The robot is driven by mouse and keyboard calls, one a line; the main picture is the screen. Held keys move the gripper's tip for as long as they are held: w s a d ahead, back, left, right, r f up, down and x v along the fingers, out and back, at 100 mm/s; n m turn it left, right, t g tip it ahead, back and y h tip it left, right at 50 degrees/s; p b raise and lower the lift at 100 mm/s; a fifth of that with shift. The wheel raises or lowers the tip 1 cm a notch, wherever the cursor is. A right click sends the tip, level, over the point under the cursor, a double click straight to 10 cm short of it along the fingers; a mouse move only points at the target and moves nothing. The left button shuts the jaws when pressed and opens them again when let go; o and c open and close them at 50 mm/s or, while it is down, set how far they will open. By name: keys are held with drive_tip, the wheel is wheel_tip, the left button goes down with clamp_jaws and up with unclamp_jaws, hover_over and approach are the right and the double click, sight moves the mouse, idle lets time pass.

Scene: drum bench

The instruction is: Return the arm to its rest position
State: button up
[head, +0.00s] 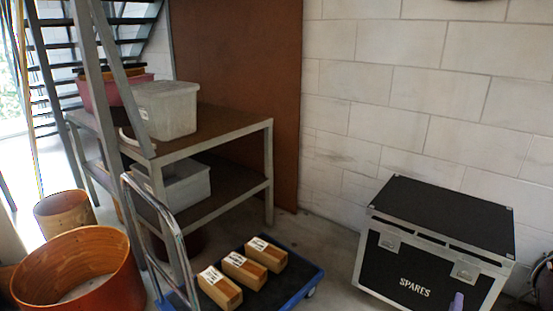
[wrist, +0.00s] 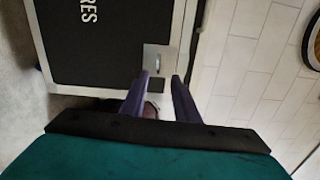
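My gripper shows in the wrist view (wrist: 159,76) as two dark purple fingers standing apart with a gap between the tips. It looks open, and I see nothing clamped in it. Beyond the tips is the black case marked SPARES (wrist: 100,40), with its metal edge and latch. In the head view a small purple piece, seemingly a finger of my gripper (head: 457,302), shows at the bottom edge in front of the case (head: 440,215). The rest of the arm is out of view there. A dark rounded thing behind the fingers is too unclear to name.
A blue trolley (head: 310,277) carries three wooden blocks (head: 242,268) left of the case. A two-level bench (head: 225,130) holds grey bins (head: 165,110). Drum shells (head: 80,270) stand at the lower left. A block wall (head: 430,90) rises behind the case.

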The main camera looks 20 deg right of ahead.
drive_tip(key=w+a+r+n+t+y+p, duration=0.2)
drive_tip(key=w+a+y+p, duration=0.15)
drive_tip(key=w+a, duration=0.55)
drive_tip(key=w+a+r+n+t+y+p, duration=0.2)
drive_tip(key=w+a+p, duration=0.3)
drive_tip(key=w+a, duration=0.4)
drive_tip(key=w+a+f+n+g+y+p, duration=0.1)
drive_tip(key=a+f+n+y+p, duration=0.1)
drive_tip(key=a, duration=0.5)
drive_tip(key=w+a+f+n+g+y+p, duration=0.1)
drive_tip(key=w+a+n+y+p, duration=0.1)
drive_tip(key=a, duration=0.5)
drive_tip(key=w+a+f+n+g+y+p, duration=0.1)
drive_tip(key=a+f+n+y+p, duration=0.15)
drive_tip(key=a, duration=0.45)
drive_tip(key=s+a+f+n+g+y+p, duration=0.1)
drive_tip(key=s+a+f+n+g+p, duration=0.25)
drive_tip(key=s+a, duration=0.35)
drive_tip(key=s+a+f+n+g+y+p, duration=0.1)
drive_tip(key=s+a+f+n+g+p, duration=0.25)
drive_tip(key=a, duration=0.55)
drive_tip(key=s+a+n+g, duration=0.1)
drive_tip(key=s+n+g, duration=0.4)
drive_tip(key=s, duration=0.6)
drive_tip(key=s+a+r+n+g, duration=0.1)
drive_tip(key=s+n+g, duration=0.4)
drive_tip(key=s, duration=0.7)
drive_tip(key=shift+a+r+n+b, duration=0.2)
drive_tip(key=shift+a+n+b, duration=0.15)
drive_tip(key=shift+a+n, duration=0.35)
